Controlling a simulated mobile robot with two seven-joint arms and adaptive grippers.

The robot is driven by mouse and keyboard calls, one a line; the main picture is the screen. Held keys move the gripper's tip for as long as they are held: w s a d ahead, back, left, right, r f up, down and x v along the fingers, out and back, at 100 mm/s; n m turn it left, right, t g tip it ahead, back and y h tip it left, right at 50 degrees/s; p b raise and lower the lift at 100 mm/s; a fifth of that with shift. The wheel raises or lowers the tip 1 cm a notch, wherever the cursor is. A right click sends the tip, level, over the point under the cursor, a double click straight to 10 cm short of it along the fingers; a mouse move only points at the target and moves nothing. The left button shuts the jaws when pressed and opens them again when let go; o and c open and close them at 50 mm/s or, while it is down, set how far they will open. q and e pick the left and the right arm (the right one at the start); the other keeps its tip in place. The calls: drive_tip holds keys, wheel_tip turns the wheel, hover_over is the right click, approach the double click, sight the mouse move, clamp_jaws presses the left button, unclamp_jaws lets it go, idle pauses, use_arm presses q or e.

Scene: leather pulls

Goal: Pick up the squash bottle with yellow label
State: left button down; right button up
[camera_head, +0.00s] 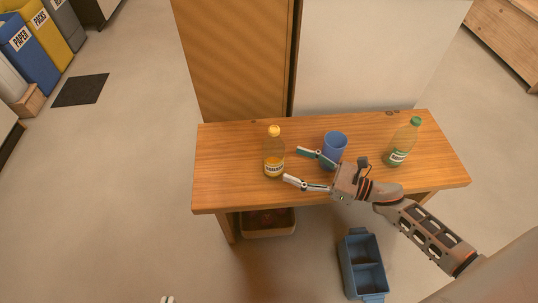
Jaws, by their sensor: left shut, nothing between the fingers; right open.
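The squash bottle with a yellow cap and yellow label (273,155) stands upright on the left half of the wooden table (225,185). My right gripper (293,165) reaches in from the right, open and pointing left, with its fingertips just right of the bottle. Nothing is between its fingers. Only the tips of my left gripper (167,299) show at the bottom edge, far from the bottle; they are shut and empty.
A blue cup (335,146) stands behind my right gripper, close to its upper finger. A green-capped bottle (401,145) stands on the table's right side. A blue crate (346,265) and a low box (268,232) are on the floor. The table's left end is clear.

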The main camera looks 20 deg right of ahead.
sight(273, 155)
drive_tip(key=shift+w+a+r+n, duration=0.15)
drive_tip(key=shift+w+a+n, duration=0.15)
drive_tip(key=shift+w+a, duration=0.45)
drive_tip(key=x, duration=0.5)
drive_tip(key=shift+w+a, duration=0.25)
drive_tip(key=shift+w, duration=0.05)
drive_tip(key=shift+r, duration=0.1)
drive_tip(key=c, duration=1.5)
